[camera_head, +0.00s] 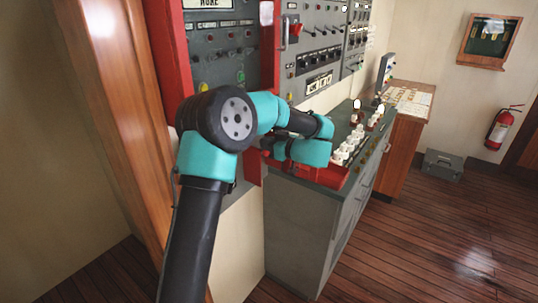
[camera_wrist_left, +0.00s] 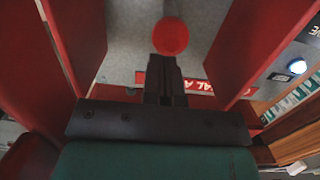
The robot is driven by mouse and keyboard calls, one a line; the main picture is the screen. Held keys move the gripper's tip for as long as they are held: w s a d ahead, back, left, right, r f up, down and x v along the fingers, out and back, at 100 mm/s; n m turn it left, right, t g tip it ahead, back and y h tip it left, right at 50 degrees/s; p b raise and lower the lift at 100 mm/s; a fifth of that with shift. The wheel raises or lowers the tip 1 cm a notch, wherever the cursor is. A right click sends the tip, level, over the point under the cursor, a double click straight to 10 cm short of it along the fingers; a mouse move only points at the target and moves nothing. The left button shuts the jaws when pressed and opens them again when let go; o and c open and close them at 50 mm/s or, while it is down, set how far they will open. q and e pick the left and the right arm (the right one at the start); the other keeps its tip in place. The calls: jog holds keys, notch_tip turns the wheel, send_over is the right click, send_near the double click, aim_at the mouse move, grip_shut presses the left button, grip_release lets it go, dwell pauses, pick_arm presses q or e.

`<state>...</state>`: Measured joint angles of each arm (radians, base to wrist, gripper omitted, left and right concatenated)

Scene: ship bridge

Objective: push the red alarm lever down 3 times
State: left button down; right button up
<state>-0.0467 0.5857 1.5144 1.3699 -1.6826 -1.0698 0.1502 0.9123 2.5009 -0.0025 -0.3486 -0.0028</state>
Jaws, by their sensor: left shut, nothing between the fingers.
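In the left wrist view the red ball knob of the alarm lever (camera_wrist_left: 170,36) stands just beyond the tips of my left gripper (camera_wrist_left: 165,65). The dark fingers are together with nothing between them. They overlap the knob's lower edge in this picture, and I cannot tell whether they touch it. The lever's shaft is hidden. In the head view a small part of the red knob (camera_head: 266,154) shows beside my left wrist, and the fingers there are mostly hidden by my arm. My right gripper is in neither view.
Red side walls (camera_wrist_left: 262,45) flank the lever, close on both sides of the gripper. A red sign with white letters (camera_wrist_left: 208,88) is on the grey panel behind. In the head view a grey console (camera_head: 310,225) with several white knobs stands right of my arm.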

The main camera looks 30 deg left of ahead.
aim_at(267, 153)
pick_arm(q)
jog(key=shift+f, duration=1.95)
dwell(0.4)
jog(key=shift+r, duration=2)
jog(key=shift+d, duration=0.15)
jog(key=d+r, duration=0.1)
jog(key=d, duration=0.7)
jog(key=shift+s+d, duration=0.2)
jog(key=shift+d, duration=0.15)
dwell(0.8)
